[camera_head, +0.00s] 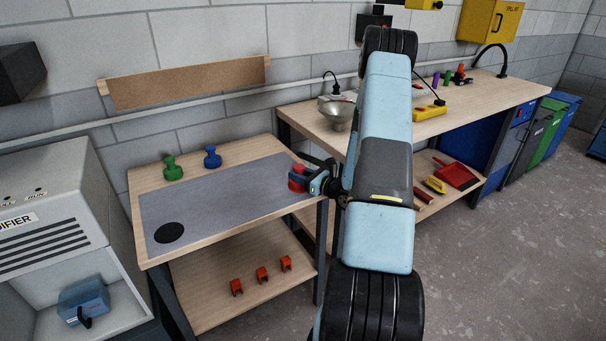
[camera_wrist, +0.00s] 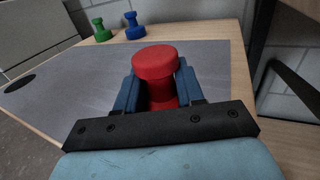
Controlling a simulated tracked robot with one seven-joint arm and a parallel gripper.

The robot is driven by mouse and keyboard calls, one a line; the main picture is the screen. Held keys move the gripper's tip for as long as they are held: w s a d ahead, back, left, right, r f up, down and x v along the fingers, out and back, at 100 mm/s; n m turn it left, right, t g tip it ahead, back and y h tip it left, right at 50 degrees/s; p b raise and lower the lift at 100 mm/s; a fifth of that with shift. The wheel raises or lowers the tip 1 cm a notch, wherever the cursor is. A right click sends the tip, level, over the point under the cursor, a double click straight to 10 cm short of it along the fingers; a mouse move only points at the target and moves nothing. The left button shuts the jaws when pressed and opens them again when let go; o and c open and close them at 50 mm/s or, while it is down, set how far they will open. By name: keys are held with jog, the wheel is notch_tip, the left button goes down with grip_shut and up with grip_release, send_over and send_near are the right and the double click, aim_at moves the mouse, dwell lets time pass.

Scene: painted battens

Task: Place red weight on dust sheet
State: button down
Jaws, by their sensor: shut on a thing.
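The red weight (camera_head: 297,178) is at the right end of the grey dust sheet (camera_head: 215,200) on the near wooden table. In the wrist view the red weight (camera_wrist: 155,70) stands upright between the two blue fingers of my gripper (camera_wrist: 158,88), which is shut on it. My gripper (camera_head: 310,182) reaches it from the right in the head view. The weight's base is partly hidden by the fingers, so I cannot tell whether it touches the sheet. The dust sheet (camera_wrist: 70,80) lies flat with a black disc (camera_head: 169,233) at its near left corner.
A green weight (camera_head: 172,169) and a blue weight (camera_head: 212,157) stand at the table's back edge, behind the sheet. Several orange clips (camera_head: 262,274) lie on the lower shelf. The sheet's middle is clear.

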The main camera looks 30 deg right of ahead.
jog(key=c, duration=0.7)
grip_release()
